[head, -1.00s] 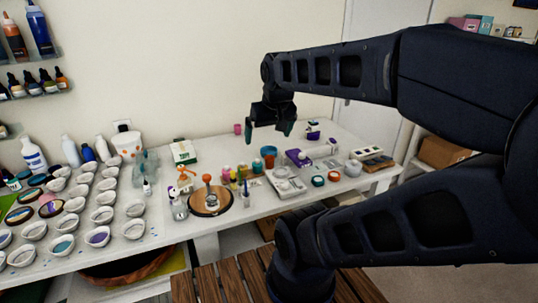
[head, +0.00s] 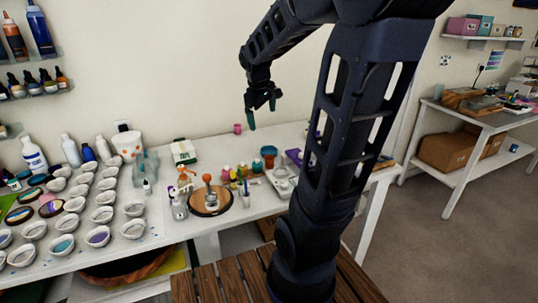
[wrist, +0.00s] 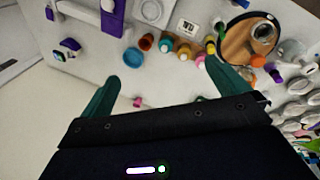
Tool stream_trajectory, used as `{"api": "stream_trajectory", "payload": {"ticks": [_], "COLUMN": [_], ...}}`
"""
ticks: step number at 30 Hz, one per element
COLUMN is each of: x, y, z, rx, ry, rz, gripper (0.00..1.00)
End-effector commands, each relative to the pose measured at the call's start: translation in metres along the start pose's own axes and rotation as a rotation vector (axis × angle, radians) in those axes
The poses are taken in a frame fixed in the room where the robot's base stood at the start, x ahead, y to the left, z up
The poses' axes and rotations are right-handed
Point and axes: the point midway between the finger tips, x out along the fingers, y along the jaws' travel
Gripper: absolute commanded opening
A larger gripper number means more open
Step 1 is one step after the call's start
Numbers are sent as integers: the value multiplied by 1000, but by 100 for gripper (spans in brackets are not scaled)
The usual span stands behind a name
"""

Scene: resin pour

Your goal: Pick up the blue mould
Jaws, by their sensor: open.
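A round, plain blue object (head: 268,150), which looks like the blue mould, sits on the white table behind an orange-brown cup (head: 269,162). In the wrist view the blue object (wrist: 133,57) lies beside the orange-brown cup (wrist: 146,42), just ahead of and between my fingertips' directions. My gripper (head: 262,114) is above the back of the table, apart from everything. Its two green fingers are spread and empty in the wrist view (wrist: 162,82). My arm hides the table's right part in the head view.
Several small coloured bottles (wrist: 183,50) stand close to the cup. A round wooden board (head: 210,201) is left of them, with many white cups (head: 103,214) further left. A purple object (wrist: 113,18) lies on the other side. A pink cup (head: 238,129) stands near the wall.

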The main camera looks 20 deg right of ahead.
Motion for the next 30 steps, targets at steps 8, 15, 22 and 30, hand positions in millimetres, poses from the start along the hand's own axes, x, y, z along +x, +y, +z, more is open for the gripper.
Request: {"api": "stream_trajectory", "payload": {"ticks": [8,15,22,30], "x": [42,86,135,199], "y": [39,69,94,119], "z": [-39,-71,-98,-123], "rx": [-217,-409,-597,-812], "ry": [-87,-156,-220,-289], "rz": [1,-9,-31,-69], "gripper": [100,100,100,100]}}
